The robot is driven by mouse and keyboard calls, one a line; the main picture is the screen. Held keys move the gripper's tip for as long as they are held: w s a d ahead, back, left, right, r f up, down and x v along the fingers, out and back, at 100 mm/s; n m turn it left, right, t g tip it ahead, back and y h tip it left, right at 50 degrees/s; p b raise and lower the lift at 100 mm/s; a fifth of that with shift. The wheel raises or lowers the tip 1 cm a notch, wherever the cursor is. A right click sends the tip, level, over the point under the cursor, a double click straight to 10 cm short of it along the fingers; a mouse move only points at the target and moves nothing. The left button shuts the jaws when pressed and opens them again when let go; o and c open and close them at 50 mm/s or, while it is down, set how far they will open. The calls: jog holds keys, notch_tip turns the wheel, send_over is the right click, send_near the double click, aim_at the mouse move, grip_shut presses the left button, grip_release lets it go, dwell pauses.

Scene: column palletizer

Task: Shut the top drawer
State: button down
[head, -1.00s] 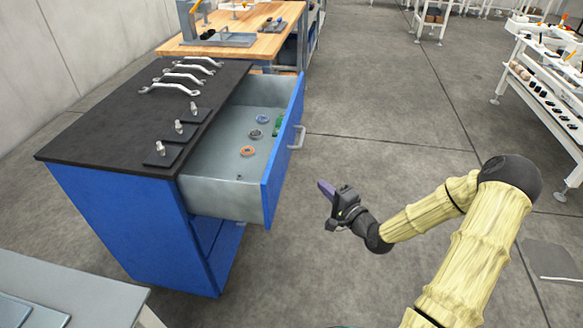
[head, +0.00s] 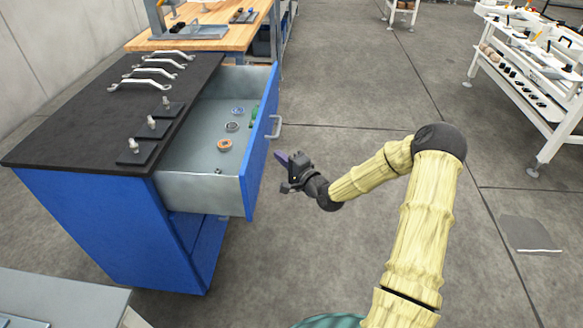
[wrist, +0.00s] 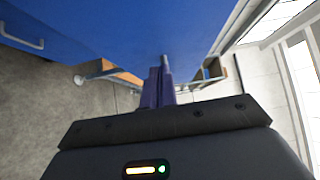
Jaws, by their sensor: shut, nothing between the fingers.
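The top drawer (head: 203,190) of the blue cabinet (head: 95,225) stands pulled out to the right, with a grey inside and a blue front (head: 262,140). A silver handle (head: 276,127) is on that front. Several small rings and a green item lie in the drawer. My gripper (head: 281,158) is shut and empty, just right of the drawer front and below the handle in the picture. In the wrist view its purple fingers (wrist: 158,86) point toward a blue panel (wrist: 110,25). I cannot tell whether the fingertips touch it.
The cabinet's black top (head: 70,125) carries several silver handles and small posts on plates. A wooden workbench (head: 205,28) stands behind, and a white rack (head: 545,80) is at the right. A grey table (head: 60,295) is at the front left.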

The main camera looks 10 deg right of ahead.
aim_at(261, 151)
jog(key=shift+w+a, duration=0.25)
jog(key=shift+a, duration=0.65)
jog(key=shift+w+a, duration=0.2)
jog(key=shift+a, duration=0.65)
jog(key=shift+w+a, duration=0.15)
